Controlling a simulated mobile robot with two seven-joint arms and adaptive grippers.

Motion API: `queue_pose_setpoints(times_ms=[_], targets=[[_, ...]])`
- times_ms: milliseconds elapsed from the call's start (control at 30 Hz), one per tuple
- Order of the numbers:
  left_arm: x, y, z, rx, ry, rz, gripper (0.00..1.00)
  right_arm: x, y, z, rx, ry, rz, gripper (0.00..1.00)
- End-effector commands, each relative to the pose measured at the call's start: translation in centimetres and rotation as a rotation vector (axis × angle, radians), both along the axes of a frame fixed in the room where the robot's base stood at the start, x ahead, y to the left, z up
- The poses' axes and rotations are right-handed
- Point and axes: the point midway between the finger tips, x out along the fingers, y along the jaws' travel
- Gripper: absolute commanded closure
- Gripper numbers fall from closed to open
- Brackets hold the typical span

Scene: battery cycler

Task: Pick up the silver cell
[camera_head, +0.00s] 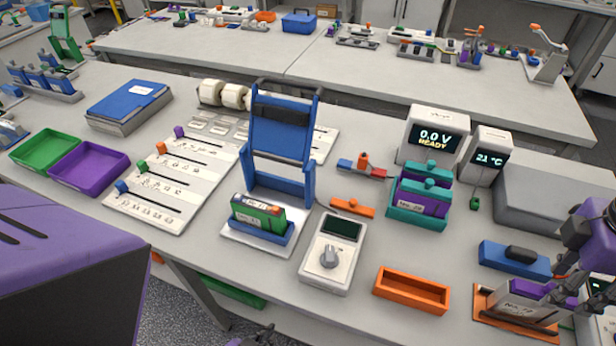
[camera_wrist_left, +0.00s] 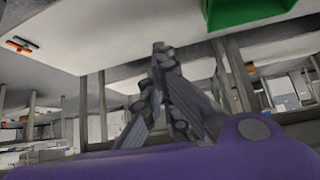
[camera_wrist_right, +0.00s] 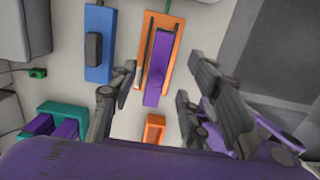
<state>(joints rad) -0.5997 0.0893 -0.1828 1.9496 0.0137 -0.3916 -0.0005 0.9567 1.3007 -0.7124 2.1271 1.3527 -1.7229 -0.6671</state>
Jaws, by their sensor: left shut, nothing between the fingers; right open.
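The silver cell (camera_head: 520,293) has a label and a purple top. It stands in an orange tray (camera_head: 487,312) at the right front of the bench. In the right wrist view its purple top (camera_wrist_right: 158,65) shows in the tray (camera_wrist_right: 175,40). My right gripper (camera_head: 582,288) is open beside and above the cell's right end in the head view. In the right wrist view the cell lies ahead, between the lines of the two spread fingers (camera_wrist_right: 160,85), with nothing gripped. My left gripper (camera_wrist_left: 160,48) is shut and empty, at a low position facing the bench's underside or edge.
A blue block with a dark grip (camera_head: 515,259) lies just behind the tray. An empty orange box (camera_head: 411,291) is to its left. A teal holder with purple cells (camera_head: 418,213) and a grey case (camera_head: 555,200) stand farther back. A white meter (camera_head: 331,254) stands left.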

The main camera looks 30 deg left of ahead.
Motion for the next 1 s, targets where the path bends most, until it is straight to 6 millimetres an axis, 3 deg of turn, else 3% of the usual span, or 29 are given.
queue_pose_setpoints(times_ms=[367,600,900,1000], targets=[[0.3,0.0,0.0,0.000,-0.006,0.001,1.00,0.0,0.2,-3.7,0.002,0.003,0.000,0.56],[0.0,0.0,-0.1,0.000,-0.002,0.003,1.00,0.1,0.5,-7.2,0.001,0.002,-0.001,0.56],[-1.2,0.2,-0.4,0.002,0.017,0.008,1.00,0.1,0.4,-7.8,0.000,-0.002,0.000,0.56],[-1.8,0.3,-0.6,0.002,0.027,0.011,1.00,0.1,0.4,-7.8,0.000,-0.002,0.000,0.67]])
